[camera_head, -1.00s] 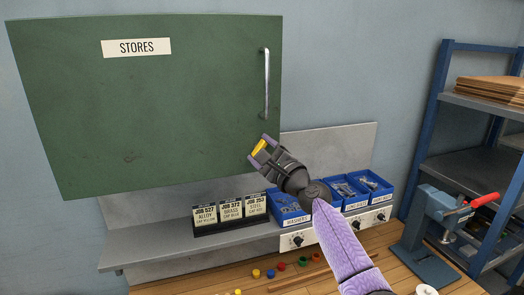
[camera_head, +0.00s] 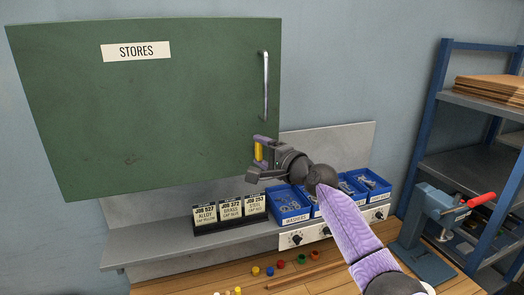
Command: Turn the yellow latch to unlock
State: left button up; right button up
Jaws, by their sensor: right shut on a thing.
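The yellow latch (camera_head: 258,151) is on the lower right part of the green cabinet door (camera_head: 150,110) marked STORES, below the door handle (camera_head: 265,85). It stands about upright. My right gripper (camera_head: 257,158) is at the latch, one finger above and one below in the picture, and is shut on it. The gripper's fingers hide part of the latch. The door looks closed. My left gripper is not in view.
Below the cabinet, a shelf holds job cards (camera_head: 230,213) and blue bins (camera_head: 290,204) of small parts, close under my right arm. Small coloured caps (camera_head: 270,270) lie on the wooden bench.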

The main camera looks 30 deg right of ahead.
dwell(0.5)
jog(key=o, duration=1.2)
jog(key=s+d+b, duration=0.1)
jog(key=s+b, duration=0.1)
jog(key=s, duration=0.7)
jog(key=shift+s+d+b, duration=0.25)
jog(key=shift+s+b, duration=0.05)
jog(key=shift+s, duration=0.05)
